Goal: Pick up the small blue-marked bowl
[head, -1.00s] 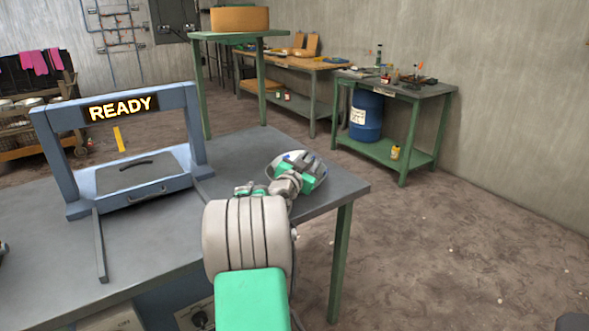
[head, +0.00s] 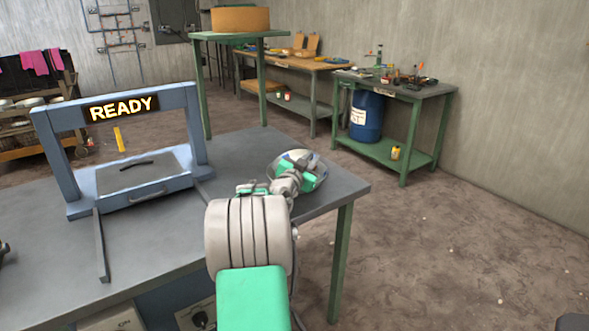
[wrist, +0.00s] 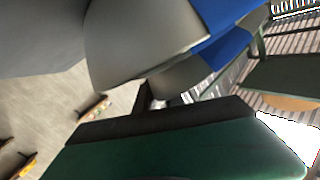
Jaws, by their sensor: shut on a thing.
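The small blue-marked bowl (head: 318,180) is at the right end of the grey table, pale with blue patches, and sits tilted towards my camera. My gripper (head: 303,165) is shut on it, and the hand hides much of the bowl's inside. In the wrist view the bowl (wrist: 140,45) shows large and close, grey with a broad blue band. A dark-padded green finger of my gripper (wrist: 165,125) lies close below it. The exact contact at the rim is hard to see.
A blue frame with a READY sign (head: 121,107) stands on the table (head: 240,150) to the left, with a flat grey panel (head: 142,170) inside it. The table's right edge is close to the bowl. A side bench (head: 400,90) and blue drum (head: 367,115) stand farther back.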

